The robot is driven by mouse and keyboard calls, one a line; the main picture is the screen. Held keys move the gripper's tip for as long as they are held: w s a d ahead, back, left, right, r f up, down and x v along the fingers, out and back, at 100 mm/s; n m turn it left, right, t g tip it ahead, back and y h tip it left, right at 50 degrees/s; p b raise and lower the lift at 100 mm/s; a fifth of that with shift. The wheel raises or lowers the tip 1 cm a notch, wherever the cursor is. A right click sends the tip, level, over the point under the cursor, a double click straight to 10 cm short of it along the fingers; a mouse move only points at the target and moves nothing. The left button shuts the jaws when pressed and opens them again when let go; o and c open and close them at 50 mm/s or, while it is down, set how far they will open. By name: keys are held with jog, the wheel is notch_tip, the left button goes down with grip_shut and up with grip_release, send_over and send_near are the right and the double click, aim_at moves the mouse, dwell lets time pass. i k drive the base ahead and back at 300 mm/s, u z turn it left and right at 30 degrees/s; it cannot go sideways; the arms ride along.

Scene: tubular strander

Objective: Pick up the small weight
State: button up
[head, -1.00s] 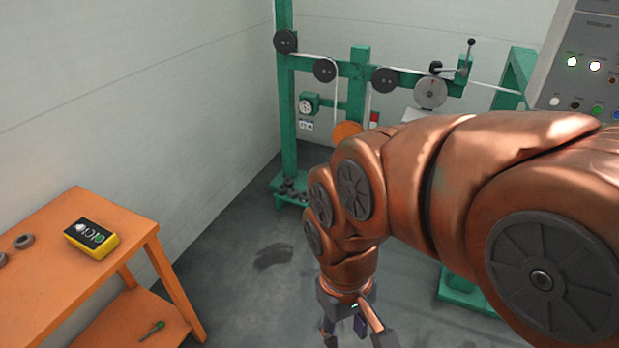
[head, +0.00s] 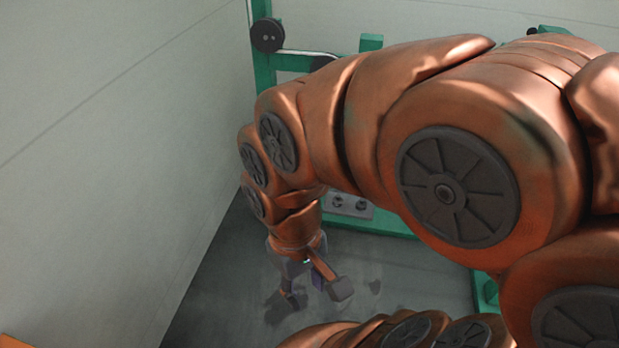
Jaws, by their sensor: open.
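My gripper (head: 316,295) hangs from the copper-coloured arm in the head view, pointing down with its fingers apart and nothing seen between them. It is over the grey floor, in front of the green frame. I cannot make out the small weight for certain. My arm covers much of the green frame and whatever stands at its foot. A grey plate (head: 349,213) with two small round dark pieces shows just right of my wrist; I cannot tell whether either piece is a weight.
The green frame (head: 263,75) carries a black pulley (head: 267,35) at upper left. Its low green beam (head: 385,226) runs behind my arm. A bare pale wall (head: 110,150) fills the left. An orange table corner (head: 12,342) shows at bottom left. The floor (head: 220,290) left of the gripper is clear.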

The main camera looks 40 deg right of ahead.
aim_at(338, 201)
jog(key=i, duration=1.4)
jog(key=z, duration=1.55)
